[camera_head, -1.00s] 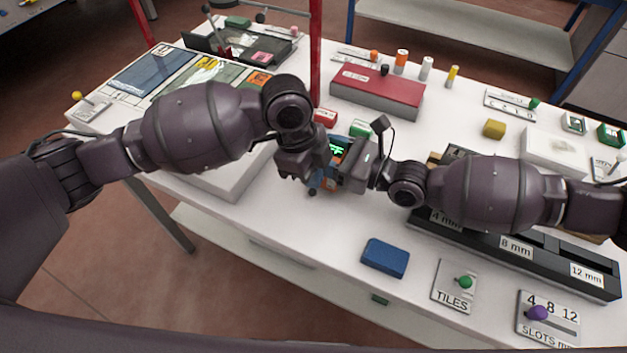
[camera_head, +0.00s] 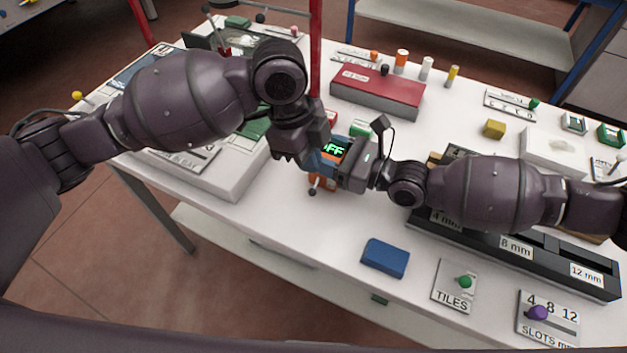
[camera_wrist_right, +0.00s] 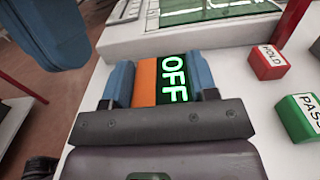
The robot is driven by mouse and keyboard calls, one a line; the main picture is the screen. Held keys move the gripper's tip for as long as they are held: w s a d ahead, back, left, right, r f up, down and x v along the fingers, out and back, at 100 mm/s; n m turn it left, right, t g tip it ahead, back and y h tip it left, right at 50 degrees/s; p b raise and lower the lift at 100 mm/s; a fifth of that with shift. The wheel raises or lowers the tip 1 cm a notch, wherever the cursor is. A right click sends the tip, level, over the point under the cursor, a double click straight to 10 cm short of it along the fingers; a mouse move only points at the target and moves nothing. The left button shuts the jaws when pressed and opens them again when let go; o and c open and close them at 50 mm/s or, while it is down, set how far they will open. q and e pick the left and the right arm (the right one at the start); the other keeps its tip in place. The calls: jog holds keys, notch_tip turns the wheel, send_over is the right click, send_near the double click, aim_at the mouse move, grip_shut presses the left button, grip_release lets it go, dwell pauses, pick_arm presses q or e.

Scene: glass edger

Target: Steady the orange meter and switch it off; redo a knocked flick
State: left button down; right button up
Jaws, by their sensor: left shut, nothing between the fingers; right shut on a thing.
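The orange meter (camera_wrist_right: 145,84) stands on the white table between blue fingers in the right wrist view. My right gripper (camera_wrist_right: 158,82) is shut on the meter from the right side. My left gripper (camera_head: 296,155) is shut and empty, just left of the meter and raised a little. A small dark-tipped lever (camera_head: 312,190) shows at the meter's lower front. In the head view the grippers hide much of the meter's body.
A red HOLD block (camera_wrist_right: 268,62) and a green PASS block (camera_wrist_right: 302,116) stand near the meter. A red box (camera_head: 378,92) is behind, a blue block (camera_head: 385,257) in front, and a black slotted rack (camera_head: 515,245) to the right. A red post (camera_head: 315,50) rises behind.

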jog(key=o, duration=1.1)
jog(key=shift+v, duration=3.8)
